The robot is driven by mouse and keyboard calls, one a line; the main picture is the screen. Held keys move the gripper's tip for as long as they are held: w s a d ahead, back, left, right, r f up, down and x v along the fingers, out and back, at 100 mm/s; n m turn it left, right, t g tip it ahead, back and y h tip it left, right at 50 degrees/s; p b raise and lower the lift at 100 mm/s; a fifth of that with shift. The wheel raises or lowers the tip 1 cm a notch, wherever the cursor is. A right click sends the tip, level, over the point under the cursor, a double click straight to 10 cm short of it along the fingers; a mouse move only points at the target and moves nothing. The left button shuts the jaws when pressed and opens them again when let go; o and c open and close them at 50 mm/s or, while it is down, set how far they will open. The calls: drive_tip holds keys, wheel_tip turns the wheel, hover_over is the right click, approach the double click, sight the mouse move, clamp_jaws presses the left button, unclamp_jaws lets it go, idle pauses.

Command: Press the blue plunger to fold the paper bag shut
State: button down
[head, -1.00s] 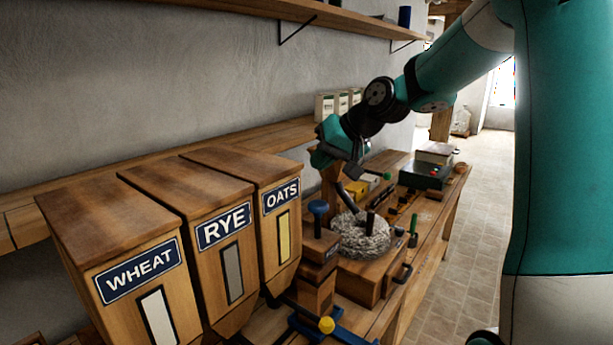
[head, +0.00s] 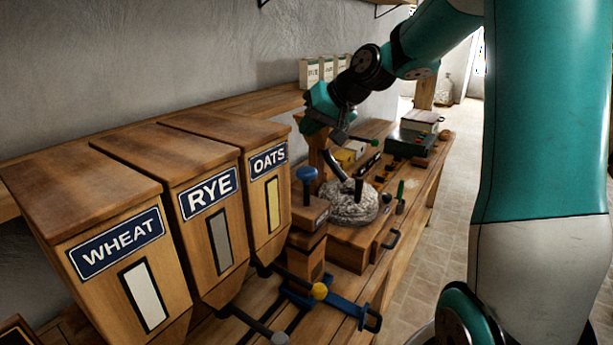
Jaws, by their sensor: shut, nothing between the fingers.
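The blue plunger (head: 307,175) has a round blue knob and stands upright on a wooden block (head: 308,218) just right of the OATS bin. My gripper (head: 342,134) is shut and empty. In the picture it is above and a little right of the plunger, apart from it. I cannot judge its depth or height over the knob exactly. I cannot make out the paper bag; the space under the wooden block is partly hidden by the bins and dark.
Wooden bins marked WHEAT (head: 118,245), RYE (head: 208,190) and OATS (head: 268,160) stand at left. A round grey millstone (head: 352,208) sits right of the plunger. Bare floor (head: 432,225) is at right.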

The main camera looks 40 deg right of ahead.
sight(311, 169)
wheel_tip(311, 169, down, 6)
drive_tip(key=b, duration=0.3)
drive_tip(key=shift+r+b, duration=0.15)
drive_tip(key=shift+b, duration=0.2)
idle(1.6)
drive_tip(key=shift+f+b, duration=0.3)
drive_tip(key=shift+f, duration=0.1)
drive_tip(key=shift+f+b, duration=1.65)
drive_tip(key=shift+f, duration=0.45)
idle(1.5)
drive_tip(key=shift+r+p, duration=2.1)
drive_tip(key=shift+r, duration=0.45)
